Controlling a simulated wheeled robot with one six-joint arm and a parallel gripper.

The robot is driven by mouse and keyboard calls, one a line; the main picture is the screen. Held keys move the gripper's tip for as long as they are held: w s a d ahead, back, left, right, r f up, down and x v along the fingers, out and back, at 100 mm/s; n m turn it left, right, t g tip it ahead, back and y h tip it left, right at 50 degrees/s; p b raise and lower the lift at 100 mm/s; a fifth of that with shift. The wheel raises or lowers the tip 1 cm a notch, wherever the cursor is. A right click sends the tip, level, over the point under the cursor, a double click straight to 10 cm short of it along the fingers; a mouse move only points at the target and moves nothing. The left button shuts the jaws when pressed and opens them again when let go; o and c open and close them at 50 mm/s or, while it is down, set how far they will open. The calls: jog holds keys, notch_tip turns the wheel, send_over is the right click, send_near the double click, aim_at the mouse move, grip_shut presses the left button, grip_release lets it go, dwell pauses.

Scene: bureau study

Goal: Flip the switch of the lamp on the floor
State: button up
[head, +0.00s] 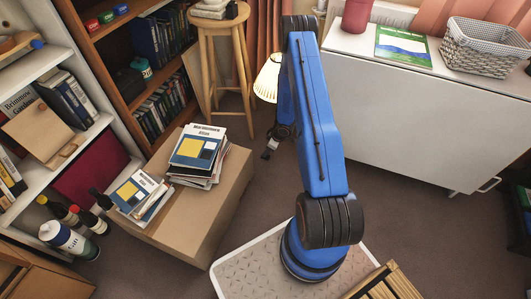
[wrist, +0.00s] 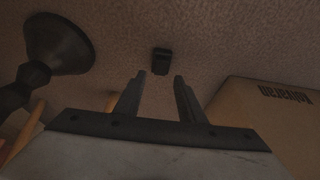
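A lamp with a lit cream shade (head: 267,79) stands on the floor behind my blue arm in the head view, which hides part of it. Its dark round base (wrist: 58,45) and turned stem show at upper left in the wrist view. A small dark switch (wrist: 161,61) lies on the carpet, apart from the base. My gripper (wrist: 160,76) is open and empty. Its two fingers point toward the switch, which appears just beyond and between the tips; I cannot tell the exact gap. In the head view my gripper (head: 267,153) is small and low beside the lamp.
A cardboard box (head: 205,205) with stacked books stands left of my arm; it also shows close at right in the wrist view (wrist: 265,115). A wooden stool (head: 211,60) stands behind. A white cabinet (head: 420,115) is at right. Carpet (head: 415,220) is clear before it.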

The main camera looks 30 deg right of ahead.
jog(key=shift+x, duration=1.35)
